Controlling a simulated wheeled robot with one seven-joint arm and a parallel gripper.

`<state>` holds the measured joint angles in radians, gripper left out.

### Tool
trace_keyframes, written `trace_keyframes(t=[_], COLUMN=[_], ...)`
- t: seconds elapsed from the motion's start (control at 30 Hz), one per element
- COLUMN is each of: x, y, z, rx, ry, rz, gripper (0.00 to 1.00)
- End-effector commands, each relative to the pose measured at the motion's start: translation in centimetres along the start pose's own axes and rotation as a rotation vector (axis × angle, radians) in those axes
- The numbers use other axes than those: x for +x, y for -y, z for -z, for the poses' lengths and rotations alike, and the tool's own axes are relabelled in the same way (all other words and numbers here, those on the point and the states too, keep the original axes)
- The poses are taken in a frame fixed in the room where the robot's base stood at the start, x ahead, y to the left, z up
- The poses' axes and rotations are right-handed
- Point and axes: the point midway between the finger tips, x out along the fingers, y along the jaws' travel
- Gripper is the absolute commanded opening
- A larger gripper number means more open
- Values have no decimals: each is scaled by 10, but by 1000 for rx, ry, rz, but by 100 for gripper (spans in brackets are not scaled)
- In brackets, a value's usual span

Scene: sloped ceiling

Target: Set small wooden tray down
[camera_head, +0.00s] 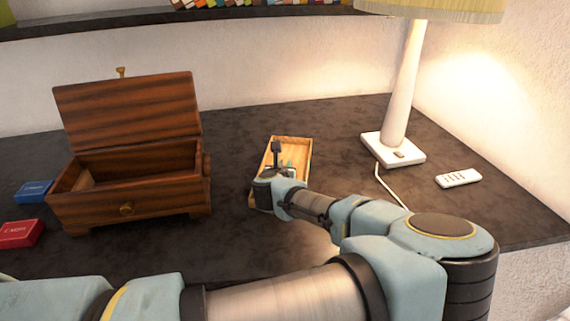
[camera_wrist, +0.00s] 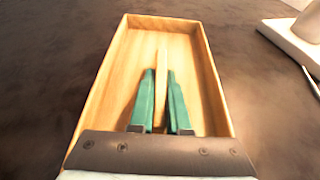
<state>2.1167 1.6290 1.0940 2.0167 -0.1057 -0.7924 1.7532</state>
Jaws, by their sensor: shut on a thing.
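The small wooden tray (camera_head: 300,150) is light, shallow and rectangular, and is over the dark tabletop to the right of the wooden chest. It also fills the middle of the wrist view (camera_wrist: 190,52), its long sides running away from me. My gripper (camera_wrist: 161,72) reaches down into the tray with its green fingers on either side of a thin upright wooden strip along the tray's middle, and is shut on it. In the head view my gripper (camera_head: 282,167) covers the tray's near left part. I cannot tell whether the tray's underside touches the table.
An open wooden chest (camera_head: 140,205) stands left on the tabletop (camera_head: 345,115), with a blue box (camera_head: 33,191) and a red box (camera_head: 20,233) beside it. A lamp (camera_head: 393,148) with a cord and a white remote (camera_head: 458,178) are at right. The tabletop behind the tray is clear.

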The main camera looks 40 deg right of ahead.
Motion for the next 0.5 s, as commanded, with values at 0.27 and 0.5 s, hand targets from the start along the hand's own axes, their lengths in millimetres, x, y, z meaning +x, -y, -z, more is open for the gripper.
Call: trace_keyframes(t=[0.27, 0.5], x=[1, 1], y=[0, 0], z=[2, 2], rx=[0, 0], ry=[0, 0], rz=[0, 0], gripper=[17, 44])
